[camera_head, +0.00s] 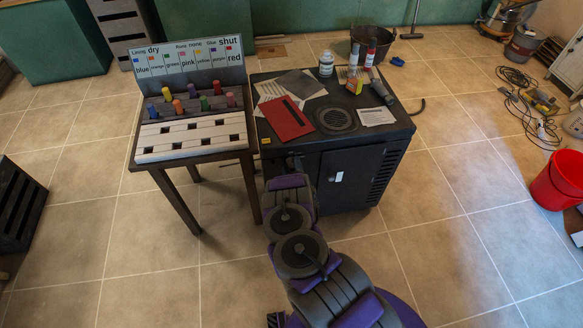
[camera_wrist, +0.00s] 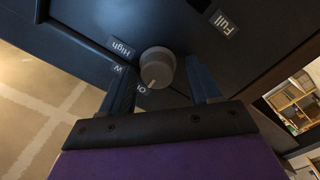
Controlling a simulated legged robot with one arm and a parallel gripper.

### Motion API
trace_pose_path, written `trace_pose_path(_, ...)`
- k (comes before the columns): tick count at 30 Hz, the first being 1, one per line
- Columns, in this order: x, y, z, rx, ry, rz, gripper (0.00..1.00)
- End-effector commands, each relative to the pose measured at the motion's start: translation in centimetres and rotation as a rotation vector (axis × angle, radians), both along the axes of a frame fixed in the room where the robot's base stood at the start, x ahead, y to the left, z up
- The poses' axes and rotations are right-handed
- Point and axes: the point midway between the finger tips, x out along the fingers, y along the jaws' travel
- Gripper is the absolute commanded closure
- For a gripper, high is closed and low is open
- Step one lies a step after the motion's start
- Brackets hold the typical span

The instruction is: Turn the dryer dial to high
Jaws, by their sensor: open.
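The dryer (camera_head: 350,165) is a black cabinet in the head view, with my arm reaching to its front left. In the wrist view, its round grey dial (camera_wrist: 157,66) stands out from a dark panel. A small pale mark on the dial faces the lower label, which begins with "O". My gripper (camera_wrist: 160,64) is open, with one finger on each side of the dial. I cannot tell whether either finger touches it.
A "Full" label (camera_wrist: 224,23) is at the upper right of the panel. On the dryer top lie a red folder (camera_head: 287,119), papers and bottles. A table (camera_head: 190,150) with coloured pegs stands close on the left. A red bucket (camera_head: 558,181) is far right; the floor between is clear.

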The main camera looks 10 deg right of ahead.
Motion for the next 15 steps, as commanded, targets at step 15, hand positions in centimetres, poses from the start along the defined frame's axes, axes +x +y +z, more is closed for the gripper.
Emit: trace_pose_path(15,-0.03,0.02,-0.01,0.000,0.000,0.000,0.74)
